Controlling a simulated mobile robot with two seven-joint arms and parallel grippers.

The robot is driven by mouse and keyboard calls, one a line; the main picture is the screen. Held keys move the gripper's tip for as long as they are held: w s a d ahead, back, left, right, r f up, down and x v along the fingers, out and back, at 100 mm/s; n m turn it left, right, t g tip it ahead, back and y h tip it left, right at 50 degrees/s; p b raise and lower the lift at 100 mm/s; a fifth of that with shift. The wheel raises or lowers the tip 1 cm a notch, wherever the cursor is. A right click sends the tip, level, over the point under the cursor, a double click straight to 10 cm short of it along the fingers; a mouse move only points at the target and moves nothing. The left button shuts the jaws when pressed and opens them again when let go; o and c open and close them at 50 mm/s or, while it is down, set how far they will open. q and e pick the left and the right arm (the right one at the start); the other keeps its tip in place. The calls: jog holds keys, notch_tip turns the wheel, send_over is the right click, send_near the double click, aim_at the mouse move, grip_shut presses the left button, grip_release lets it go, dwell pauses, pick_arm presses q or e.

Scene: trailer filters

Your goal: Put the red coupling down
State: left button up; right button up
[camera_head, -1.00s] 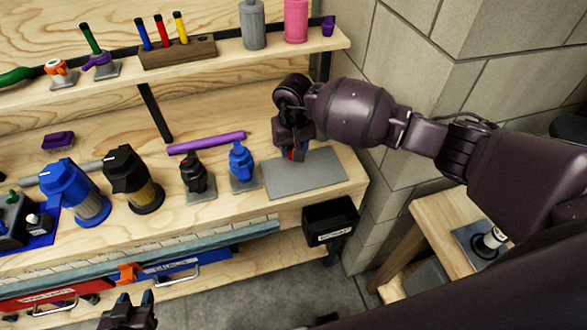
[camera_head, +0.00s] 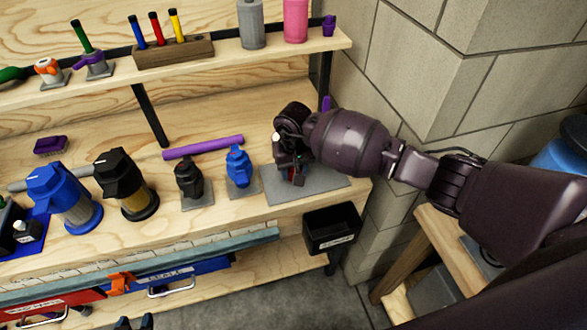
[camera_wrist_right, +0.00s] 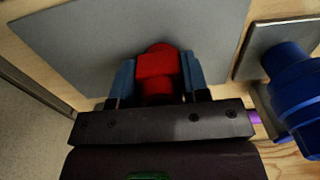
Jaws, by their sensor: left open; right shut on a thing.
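The red coupling (camera_wrist_right: 158,72) is between the two blue-tipped fingers of my right gripper (camera_wrist_right: 158,80), which is shut on it. In the right wrist view it is over the grey mat (camera_wrist_right: 85,45); I cannot tell whether it touches the mat. In the head view my right gripper (camera_head: 292,178) is low over the left part of the grey mat (camera_head: 325,187), and the coupling is mostly hidden by the gripper. My left gripper (camera_head: 134,323) shows only its fingertips at the bottom edge, apart and empty.
A blue coupling (camera_head: 238,167) stands on a grey plate left of the mat; it also shows in the right wrist view (camera_wrist_right: 292,85). A black fitting (camera_head: 189,178) stands further left. A purple bar (camera_head: 203,147) lies behind them. A black bin (camera_head: 331,229) hangs below the bench edge.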

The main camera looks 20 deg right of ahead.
jog(key=shift+f, duration=0.15)
jog(key=o, duration=0.9)
notch_tip(320, 180, up, 12)
jog(key=shift+r, duration=0.15)
